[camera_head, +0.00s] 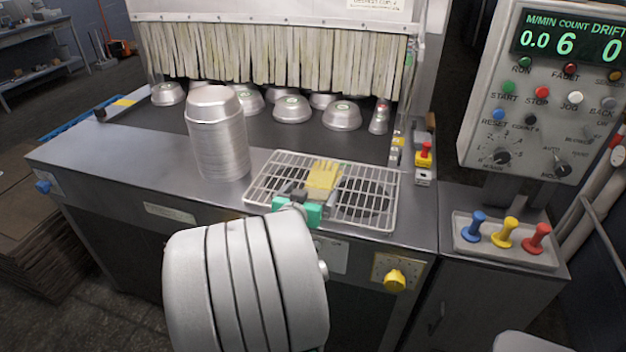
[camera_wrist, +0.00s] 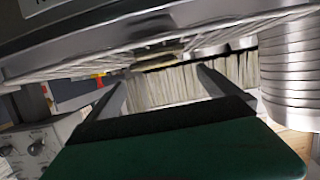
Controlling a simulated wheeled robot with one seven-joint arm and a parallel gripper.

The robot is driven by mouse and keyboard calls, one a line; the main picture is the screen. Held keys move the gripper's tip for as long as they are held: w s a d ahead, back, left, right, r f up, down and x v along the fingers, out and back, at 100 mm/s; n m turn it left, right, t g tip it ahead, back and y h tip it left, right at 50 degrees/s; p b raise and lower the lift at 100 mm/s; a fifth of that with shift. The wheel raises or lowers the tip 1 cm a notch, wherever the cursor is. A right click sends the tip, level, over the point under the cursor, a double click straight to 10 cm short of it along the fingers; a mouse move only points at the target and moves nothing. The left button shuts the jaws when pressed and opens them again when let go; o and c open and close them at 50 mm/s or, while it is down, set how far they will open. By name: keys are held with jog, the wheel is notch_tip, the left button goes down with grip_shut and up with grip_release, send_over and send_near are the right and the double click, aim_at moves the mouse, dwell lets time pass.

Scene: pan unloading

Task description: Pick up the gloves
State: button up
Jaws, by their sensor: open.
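The yellow gloves (camera_head: 323,178) lie on the wire rack (camera_head: 376,222) at the front of the metal counter. My gripper (camera_head: 305,190) is at the near side of the gloves, its dark fingers spread and pointing towards the back of the counter. My arm and the teal gripper body hide part of the rack's near edge. In the wrist view, which looks turned over, the open fingers (camera_wrist: 163,76) show nothing held between them. A small tan patch beyond them may be the gloves, but it is too unclear to tell. I cannot tell whether the fingers touch the gloves.
A tall stack of metal pans (camera_head: 218,145) stands left of the rack. Several upturned pans (camera_head: 292,110) sit on the dark belt by the strip curtain (camera_head: 280,50). A red-topped button post (camera_head: 424,155) and a control panel (camera_head: 545,95) stand at the right.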

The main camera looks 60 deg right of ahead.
aim_at(320, 181)
jog(key=p+x, duration=0.2)
jog(key=x, duration=0.6)
jog(key=shift+s+r, duration=0.15)
jog(key=c, duration=1.4)
